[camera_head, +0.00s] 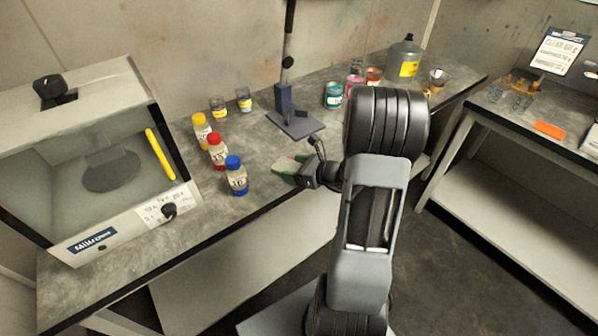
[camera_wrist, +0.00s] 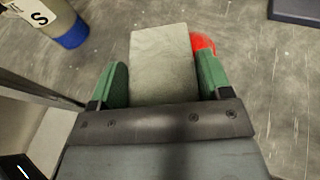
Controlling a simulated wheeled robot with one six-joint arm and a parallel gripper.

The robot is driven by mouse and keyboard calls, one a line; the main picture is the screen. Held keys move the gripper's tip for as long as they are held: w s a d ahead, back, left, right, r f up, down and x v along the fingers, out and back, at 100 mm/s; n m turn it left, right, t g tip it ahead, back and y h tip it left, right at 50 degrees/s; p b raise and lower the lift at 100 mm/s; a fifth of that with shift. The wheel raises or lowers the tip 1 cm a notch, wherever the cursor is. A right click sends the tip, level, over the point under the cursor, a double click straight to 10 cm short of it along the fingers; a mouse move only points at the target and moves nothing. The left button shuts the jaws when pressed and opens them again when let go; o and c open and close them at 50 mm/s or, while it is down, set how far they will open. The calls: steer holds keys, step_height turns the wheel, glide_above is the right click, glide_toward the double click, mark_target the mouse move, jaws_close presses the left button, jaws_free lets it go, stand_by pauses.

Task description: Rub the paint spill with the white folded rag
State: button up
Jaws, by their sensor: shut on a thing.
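My gripper (camera_wrist: 161,78) is shut on the white folded rag (camera_wrist: 160,52), which sits between its two green fingers in the wrist view. A red paint spill (camera_wrist: 203,43) shows on the grey bench top beside the rag's right edge, partly hidden by the rag and the right finger. In the head view my gripper (camera_head: 292,168) is low over the bench near its front edge. I cannot tell whether the rag touches the surface.
A blue-capped bottle (camera_head: 236,176), a red-capped bottle (camera_head: 217,151) and a yellow-capped bottle (camera_head: 202,131) stand left of my gripper. A dark stand (camera_head: 297,124) is behind it. A glass-fronted cabinet (camera_head: 100,165) fills the bench's left end. Paint cans (camera_head: 333,95) stand farther right.

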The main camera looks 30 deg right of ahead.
mark_target(288, 160)
steer(key=shift+w+a+r, duration=0.1)
steer(key=shift+w+r, duration=0.5)
steer(key=shift+w, duration=0.1)
steer(key=shift+w+a+r, duration=0.1)
steer(key=shift+w+r, duration=0.05)
steer(key=shift+r, duration=0.35)
steer(key=w+f, duration=0.2)
steer(key=w, duration=0.1)
steer(key=w+f, duration=0.1)
steer(key=shift+w+a+b, duration=0.3)
steer(key=shift+w+a, duration=0.05)
steer(key=shift+a, duration=0.05)
steer(key=shift+d+f, duration=0.1)
steer(key=shift+d, duration=0.05)
steer(key=shift+s+d+r, duration=0.2)
steer(key=shift+s+d, duration=0.1)
steer(key=shift+d, duration=0.3)
steer(key=shift+s+d+r, duration=0.15)
steer(key=shift+s+d, duration=0.15)
steer(key=shift+d, duration=0.25)
steer(key=shift+s+d+r, duration=0.1)
steer(key=shift+s, duration=1.8)
